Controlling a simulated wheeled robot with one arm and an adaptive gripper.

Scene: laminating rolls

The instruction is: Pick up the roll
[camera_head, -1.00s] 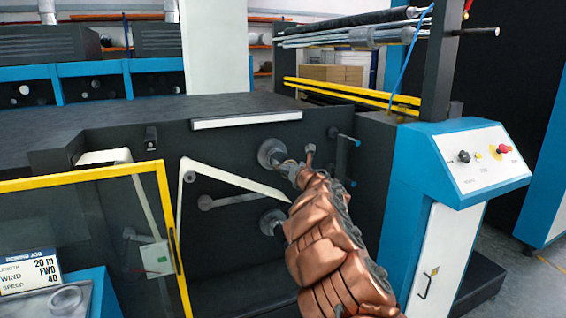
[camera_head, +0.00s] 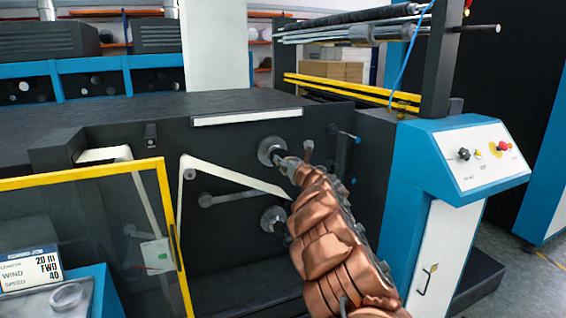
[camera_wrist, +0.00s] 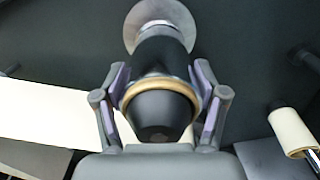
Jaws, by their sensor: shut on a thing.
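The roll (camera_wrist: 159,88) shows in the wrist view as a narrow ring with a tan rim around a dark, blunt-ended shaft (camera_wrist: 160,115). My gripper (camera_wrist: 160,95) is shut on it, one finger on each side. A pale round flange (camera_wrist: 160,14) lies behind it, at the machine face. In the head view my gripper (camera_head: 288,166) is at the upper spindle flange (camera_head: 270,151) on the dark machine front. My copper-coloured arm covers most of the roll there.
A lower flange (camera_head: 272,220) sits below my gripper. A white web (camera_head: 235,178) runs left of it over a small roller. A yellow-framed clear guard (camera_head: 90,178) stands at the left, and a blue control console (camera_head: 455,165) at the right. A pale roller (camera_wrist: 291,130) is at the right in the wrist view.

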